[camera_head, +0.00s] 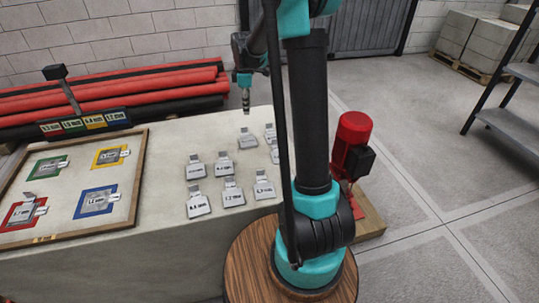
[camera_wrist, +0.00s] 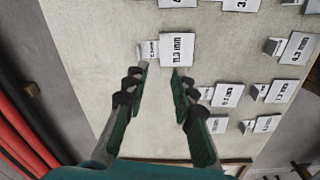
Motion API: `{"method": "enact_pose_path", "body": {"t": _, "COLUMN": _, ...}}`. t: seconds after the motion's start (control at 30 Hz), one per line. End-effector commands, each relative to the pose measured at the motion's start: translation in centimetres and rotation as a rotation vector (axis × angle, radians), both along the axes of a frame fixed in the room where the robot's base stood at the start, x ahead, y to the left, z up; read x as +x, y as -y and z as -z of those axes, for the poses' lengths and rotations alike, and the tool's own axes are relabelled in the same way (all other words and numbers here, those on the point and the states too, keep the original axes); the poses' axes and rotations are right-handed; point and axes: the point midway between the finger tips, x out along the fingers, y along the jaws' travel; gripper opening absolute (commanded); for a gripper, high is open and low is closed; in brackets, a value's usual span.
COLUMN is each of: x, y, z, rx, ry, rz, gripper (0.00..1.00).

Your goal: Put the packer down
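My gripper (camera_head: 246,104) hangs above the far part of the cloth-covered table, pointing down. In the wrist view its two fingers (camera_wrist: 158,76) are apart with nothing between them. A packer labelled 11.3 mm (camera_wrist: 177,50), a grey plate with a white tag and a small tab, lies just beyond the fingertips. Below the gripper in the head view lies a packer (camera_head: 247,139), its label unreadable. Several more packers (camera_head: 232,193) lie nearby. A framed board (camera_head: 136,178) at the left has green, yellow, blue and red squares, each bearing a packer (camera_head: 96,203).
Red and black pipes (camera_head: 120,85) lie behind the table. A red pump motor (camera_head: 352,140) stands right of my arm. A round wooden stool top (camera_head: 240,270) is under my arm base. A shelf (camera_head: 510,125) stands at the right; open floor lies between.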

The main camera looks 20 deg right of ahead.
Motion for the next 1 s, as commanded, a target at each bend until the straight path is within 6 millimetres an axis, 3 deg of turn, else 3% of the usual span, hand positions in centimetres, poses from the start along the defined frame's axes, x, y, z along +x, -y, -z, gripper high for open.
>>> {"method": "enact_pose_path", "body": {"t": 0.03, "x": -1.9, "y": 0.3, "z": -0.3, "rx": 0.004, "ry": 0.016, "rz": 0.064, "gripper": 0.26}}
{"method": "enact_pose_path", "body": {"t": 0.37, "x": -12.8, "y": 1.7, "z": -0.1, "rx": 0.064, "ry": 0.125, "rz": 0.531, "gripper": 0.26}}
{"method": "enact_pose_path", "body": {"t": 0.7, "x": -24.2, "y": 2.7, "z": 2.9, "rx": 0.175, "ry": 0.222, "rz": 1.000, "gripper": 0.26}}
{"method": "enact_pose_path", "body": {"t": 0.83, "x": -27.7, "y": 2.9, "z": 4.4, "rx": 0.222, "ry": 0.248, "rz": 1.149, "gripper": 0.26}}
{"method": "enact_pose_path", "body": {"t": 1.0, "x": -30.3, "y": 3.1, "z": 5.7, "rx": 0.262, "ry": 0.266, "rz": 1.267, "gripper": 0.26}}
